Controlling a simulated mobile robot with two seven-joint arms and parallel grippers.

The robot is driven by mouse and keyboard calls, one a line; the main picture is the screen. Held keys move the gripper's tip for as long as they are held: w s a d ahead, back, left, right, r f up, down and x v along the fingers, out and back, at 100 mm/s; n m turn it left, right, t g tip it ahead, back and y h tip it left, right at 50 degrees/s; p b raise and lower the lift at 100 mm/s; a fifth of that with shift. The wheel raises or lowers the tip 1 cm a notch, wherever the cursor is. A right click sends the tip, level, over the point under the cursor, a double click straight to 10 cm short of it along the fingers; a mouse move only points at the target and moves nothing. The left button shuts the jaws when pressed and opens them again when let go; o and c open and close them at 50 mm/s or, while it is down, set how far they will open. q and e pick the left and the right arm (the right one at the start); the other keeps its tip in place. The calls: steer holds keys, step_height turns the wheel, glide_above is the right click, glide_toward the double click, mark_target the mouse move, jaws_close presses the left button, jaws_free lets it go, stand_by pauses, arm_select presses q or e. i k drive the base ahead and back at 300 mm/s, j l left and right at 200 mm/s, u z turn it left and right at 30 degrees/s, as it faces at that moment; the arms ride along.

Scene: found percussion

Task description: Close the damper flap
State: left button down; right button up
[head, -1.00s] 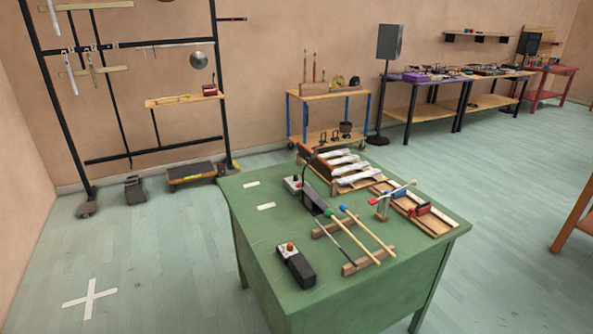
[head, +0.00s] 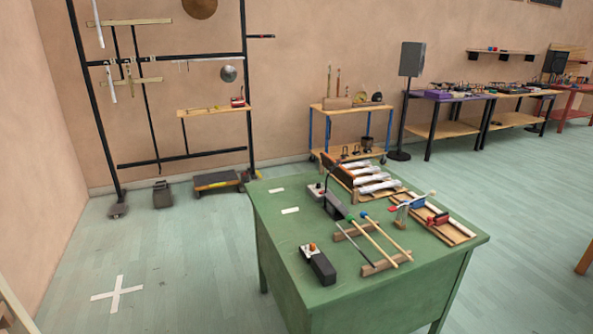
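A wooden rack (head: 398,189) with several white tubes lying across it stands at the back of the green table. A dark, orange-edged panel (head: 339,176) stands tilted at the rack's left end. It may be the damper flap, but the view is too small to be sure. Neither of my grippers shows in the head view.
The green table (head: 290,265) also carries mallets (head: 383,240) on wooden blocks and a black box with an orange knob (head: 318,264). A black frame (head: 180,159) stands by the wall. Open floor with a white cross (head: 118,293) lies left of the table.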

mark_target(346, 177)
steer(key=u, duration=1)
steer(key=i+l, duration=0.1)
steer(key=i, duration=2.2)
steer(key=i+u, duration=0.3)
steer(key=i, duration=0.35)
steer(key=i+l+u, duration=0.15)
steer(key=i+u, duration=0.15)
steer(key=i, duration=0.35)
steer(key=i+z, duration=0.1)
steer(key=i, duration=0.25)
steer(key=z, duration=4.5)
